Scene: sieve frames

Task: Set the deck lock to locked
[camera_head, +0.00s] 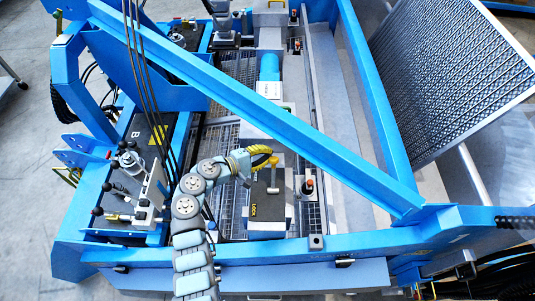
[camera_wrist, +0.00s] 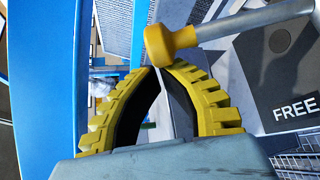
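The deck lock (camera_head: 282,215) is a dark-topped box with a yellow LOCK label on its near left part. The wrist view shows a white FREE label on another part of its dark top (camera_wrist: 262,80). A grey lever (camera_wrist: 255,22) with a yellow knob (camera_wrist: 170,43) rises above the top; it also shows in the head view (camera_head: 273,175). My gripper (camera_wrist: 163,68) has yellow ribbed fingers, bowed, with tips close together and nothing seen between them. The knob overlaps the tips; I cannot tell whether they touch. In the head view my gripper (camera_head: 268,155) is at the lever's far end.
A blue beam (camera_head: 250,100) crosses diagonally above the deck. A lever block (camera_head: 148,200) is at the left. A tilted sieve screen (camera_head: 455,75) is at upper right. A blue rail (camera_wrist: 38,80) runs close at left in the wrist view.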

